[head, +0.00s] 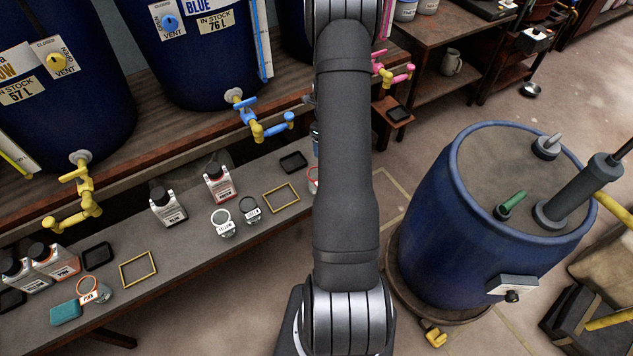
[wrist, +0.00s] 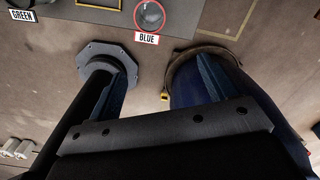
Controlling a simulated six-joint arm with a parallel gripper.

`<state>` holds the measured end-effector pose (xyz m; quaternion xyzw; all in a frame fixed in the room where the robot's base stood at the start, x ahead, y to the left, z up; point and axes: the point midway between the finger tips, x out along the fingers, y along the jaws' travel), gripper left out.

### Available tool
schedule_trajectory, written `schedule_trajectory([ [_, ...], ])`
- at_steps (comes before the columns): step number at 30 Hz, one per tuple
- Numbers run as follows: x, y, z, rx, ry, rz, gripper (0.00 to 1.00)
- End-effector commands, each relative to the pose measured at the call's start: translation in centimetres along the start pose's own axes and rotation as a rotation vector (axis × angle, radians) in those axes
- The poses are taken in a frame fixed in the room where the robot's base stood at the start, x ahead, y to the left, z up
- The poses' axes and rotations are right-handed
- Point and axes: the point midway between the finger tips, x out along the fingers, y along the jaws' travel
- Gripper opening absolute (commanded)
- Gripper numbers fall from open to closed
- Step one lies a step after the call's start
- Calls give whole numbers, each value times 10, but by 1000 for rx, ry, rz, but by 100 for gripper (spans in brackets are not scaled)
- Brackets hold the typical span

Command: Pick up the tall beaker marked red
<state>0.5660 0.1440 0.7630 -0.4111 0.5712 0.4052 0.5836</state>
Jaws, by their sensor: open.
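I cannot make out a beaker tagged RED in either view; my arm hides part of the bench in the head view. A red-rimmed beaker (wrist: 150,15) tagged BLUE stands at the top of the wrist view; part of a red rim (head: 312,178) shows beside my arm. A black-framed GREEN tag (wrist: 22,15) is at the top left. The head view shows a white-rimmed beaker (head: 222,221), apparently tagged YELLOW, a dark-rimmed beaker (head: 249,207) and an orange-rimmed beaker (head: 88,289) tagged PINK. My gripper (wrist: 160,80) is open and empty, apart from the beakers.
The long bench (head: 180,250) also holds bottles, including a red-labelled bottle (head: 220,184), yellow frames (head: 281,198) and dark trays. Yellow (head: 80,195) and blue taps (head: 255,118) jut over it from the vats. A large blue vat (head: 445,230) stands right of my arm.

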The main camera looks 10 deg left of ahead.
Motion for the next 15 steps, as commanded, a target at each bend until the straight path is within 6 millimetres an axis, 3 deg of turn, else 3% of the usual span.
schedule_trajectory([
  [3, 26, 9, 21, 30, 7, 12, 77],
  [6, 37, 12, 29, 47, 10, 16, 77],
  [11, 53, 14, 31, 54, 11, 18, 77],
  [15, 79, 15, 30, 53, 13, 20, 77],
])
